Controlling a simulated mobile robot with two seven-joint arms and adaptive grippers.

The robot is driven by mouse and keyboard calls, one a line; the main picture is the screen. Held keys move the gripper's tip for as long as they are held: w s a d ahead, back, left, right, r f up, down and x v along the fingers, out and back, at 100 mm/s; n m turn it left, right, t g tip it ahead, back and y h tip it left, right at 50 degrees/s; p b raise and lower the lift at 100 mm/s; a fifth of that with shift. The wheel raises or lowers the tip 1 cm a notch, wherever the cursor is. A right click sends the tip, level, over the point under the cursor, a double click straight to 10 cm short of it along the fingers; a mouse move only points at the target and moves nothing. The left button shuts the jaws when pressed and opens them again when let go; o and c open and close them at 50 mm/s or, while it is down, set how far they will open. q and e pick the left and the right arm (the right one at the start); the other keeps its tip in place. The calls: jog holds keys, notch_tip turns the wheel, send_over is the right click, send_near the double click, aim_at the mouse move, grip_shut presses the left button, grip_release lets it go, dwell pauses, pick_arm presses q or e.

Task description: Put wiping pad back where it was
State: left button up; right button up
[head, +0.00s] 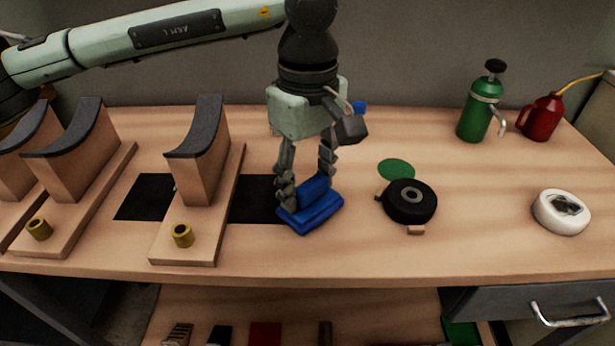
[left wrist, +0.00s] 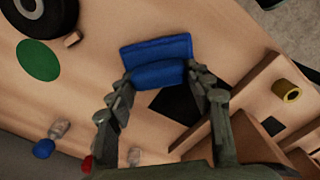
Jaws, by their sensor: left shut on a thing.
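The blue wiping pad (head: 316,217) has a flat base and a raised grip bar on top. My left gripper (head: 308,183) points down and is shut on the bar, one finger at each end. In the left wrist view the pad (left wrist: 155,50) sits between the fingertips (left wrist: 160,76). The pad is at the right end of a black rectangle (head: 145,197) on the tabletop. I cannot tell whether it touches the surface or hangs just above it. My right gripper is not in view.
Wooden cradles with dark curved tops (head: 200,160) stand close left of the pad. A black roll (head: 409,203) and a green disc (head: 396,169) lie to its right. A green bottle (head: 475,118), red oil can (head: 540,119) and white roll (head: 562,213) are farther right.

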aim_at(308, 180)
pick_arm(q)
jog(key=shift+f, duration=0.1)
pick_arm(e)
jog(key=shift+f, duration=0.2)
pick_arm(q)
jog(key=shift+f, duration=0.15)
jog(key=o, duration=1.1)
jog(key=shift+r, duration=0.7)
notch_tip(308, 180, up, 11)
jog(key=shift+r+b, duration=0.1)
jog(key=shift+b, duration=0.4)
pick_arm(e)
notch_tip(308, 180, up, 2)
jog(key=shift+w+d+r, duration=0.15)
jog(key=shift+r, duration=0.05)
